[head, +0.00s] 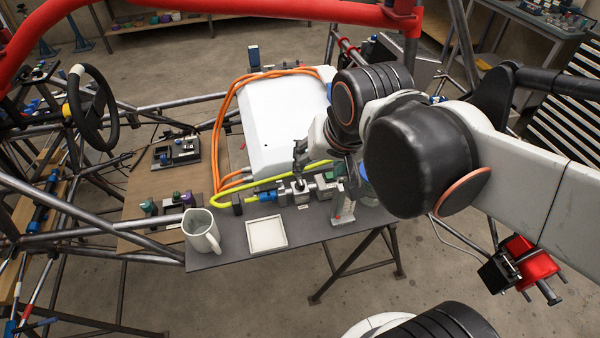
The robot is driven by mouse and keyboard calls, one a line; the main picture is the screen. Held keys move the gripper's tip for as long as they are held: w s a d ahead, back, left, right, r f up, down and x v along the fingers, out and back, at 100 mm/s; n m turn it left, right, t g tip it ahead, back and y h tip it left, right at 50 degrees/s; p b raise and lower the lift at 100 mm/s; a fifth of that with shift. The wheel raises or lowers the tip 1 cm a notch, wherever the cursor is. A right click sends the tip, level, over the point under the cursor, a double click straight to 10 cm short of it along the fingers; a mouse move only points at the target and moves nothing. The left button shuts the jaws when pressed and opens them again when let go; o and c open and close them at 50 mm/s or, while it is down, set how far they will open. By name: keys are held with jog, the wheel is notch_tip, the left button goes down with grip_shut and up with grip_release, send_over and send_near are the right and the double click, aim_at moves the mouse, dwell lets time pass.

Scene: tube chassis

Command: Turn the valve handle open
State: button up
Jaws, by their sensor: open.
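The valve (300,196) is a small silver fitting on the dark grey bench (222,252), in line with a blue fitting and the end of a yellow hose (262,182). A thin upright part shows on top of the valve, but the handle is too small and too covered by my gripper to read its angle. My gripper (299,168) is just above the valve, pointing down, with its dark fingers open. I cannot tell whether the fingers touch the handle. Nothing is seen held in it.
A white jug (201,231) and a shallow white tray (266,234) stand on the bench left of and in front of the valve. A white box (277,118) with orange cables (217,135) lies behind. Chassis tubes and a red bar (225,12) surround the bench.

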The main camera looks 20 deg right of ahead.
jog(key=w+r+m+g+p, duration=0.1)
jog(key=w+m+g+p, duration=0.15)
jog(key=w+m, duration=0.35)
jog(key=m+g+p, duration=0.2)
jog(key=m+g, duration=0.1)
jog(key=m, duration=0.6)
send_over(300, 179)
notch_tip(300, 179, down, 3)
notch_tip(300, 179, down, 13)
jog(key=b, duration=0.3)
jog(key=shift+r+b, duration=0.15)
jog(key=shift+b, duration=0.2)
jog(key=c, duration=1.1)
